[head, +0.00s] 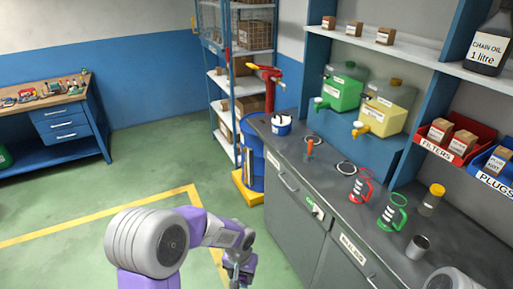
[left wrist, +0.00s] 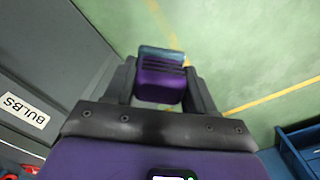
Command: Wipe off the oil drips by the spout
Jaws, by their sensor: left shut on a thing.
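My left gripper (head: 238,270) is low in front of the grey cabinets. In the left wrist view my left gripper (left wrist: 162,90) is shut on a small purple block-like thing (left wrist: 160,82) with dark ridges and a teal-grey edge; I cannot tell what it is. A green container (head: 344,88) has a spout (head: 319,103) over the counter. Dark rings (head: 346,167) lie on the counter below. I cannot make out oil drips. My right gripper is out of view.
The grey counter (head: 390,255) holds a white-and-blue tub (head: 281,124), a red-handled jug (head: 361,187), a green-handled jug (head: 392,213), a jar (head: 433,198) and a metal cup (head: 417,247). A blue drum (head: 254,165) stands at its far end. The green floor (head: 140,180) is clear to the left.

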